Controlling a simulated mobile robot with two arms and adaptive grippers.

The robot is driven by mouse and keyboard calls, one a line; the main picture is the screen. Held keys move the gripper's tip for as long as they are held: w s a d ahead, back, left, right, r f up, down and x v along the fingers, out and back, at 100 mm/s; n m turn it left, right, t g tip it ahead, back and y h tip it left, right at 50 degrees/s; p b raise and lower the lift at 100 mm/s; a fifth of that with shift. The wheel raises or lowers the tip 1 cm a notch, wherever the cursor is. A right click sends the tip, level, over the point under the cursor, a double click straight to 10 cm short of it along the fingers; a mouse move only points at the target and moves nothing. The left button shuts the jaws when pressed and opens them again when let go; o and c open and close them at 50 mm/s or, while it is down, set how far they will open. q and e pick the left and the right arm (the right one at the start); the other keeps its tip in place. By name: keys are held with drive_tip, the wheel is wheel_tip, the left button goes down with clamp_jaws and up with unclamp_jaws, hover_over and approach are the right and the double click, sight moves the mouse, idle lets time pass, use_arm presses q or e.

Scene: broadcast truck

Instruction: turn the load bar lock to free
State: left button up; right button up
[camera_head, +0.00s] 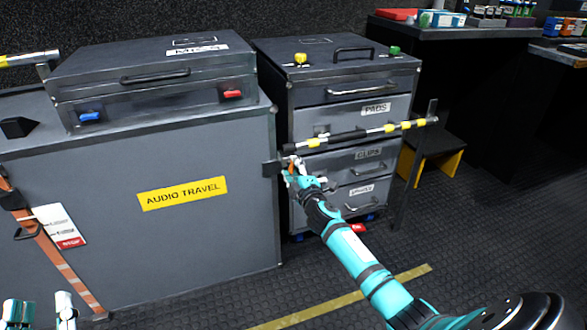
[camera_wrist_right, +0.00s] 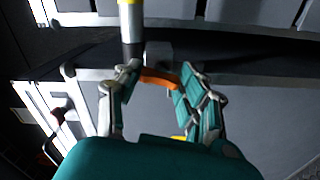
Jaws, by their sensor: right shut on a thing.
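The load bar (camera_head: 362,133), black and silver with yellow bands, runs across the front of the drawer cabinet. Its left end is near the bracket on the grey case; it also shows in the right wrist view (camera_wrist_right: 131,25). The load bar lock is a small orange lever (camera_wrist_right: 158,73) below that end. My right gripper (camera_head: 291,169) is at the lever, its fingers on either side (camera_wrist_right: 157,84); it is shut on the lever and hides much of it in the head view. My left gripper (camera_head: 40,311) is low at the left, open and empty, away from the bar.
The large grey case (camera_head: 150,240) labelled AUDIO TRAVEL stands left, with a smaller case (camera_head: 155,95) on top. An orange strap (camera_head: 60,255) crosses its left side. The drawer cabinet (camera_head: 340,185) stands behind the bar. A post (camera_head: 412,180) holds the bar's right end. Open floor lies in front.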

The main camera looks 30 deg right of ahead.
use_arm(q)
drive_tip(key=shift+w+f, duration=0.1)
drive_tip(key=shift+f, duration=0.1)
use_arm(e)
drive_tip(key=shift+n, duration=0.6)
drive_tip(key=shift+f+n, duration=0.1)
drive_tip(key=shift+n, duration=0.2)
use_arm(q)
drive_tip(key=shift+f, duration=0.1)
use_arm(e)
drive_tip(key=o, duration=1.2)
drive_tip(key=shift+c, duration=0.2)
use_arm(q)
drive_tip(key=shift+g, duration=0.3)
use_arm(e)
drive_tip(key=v, duration=1.2)
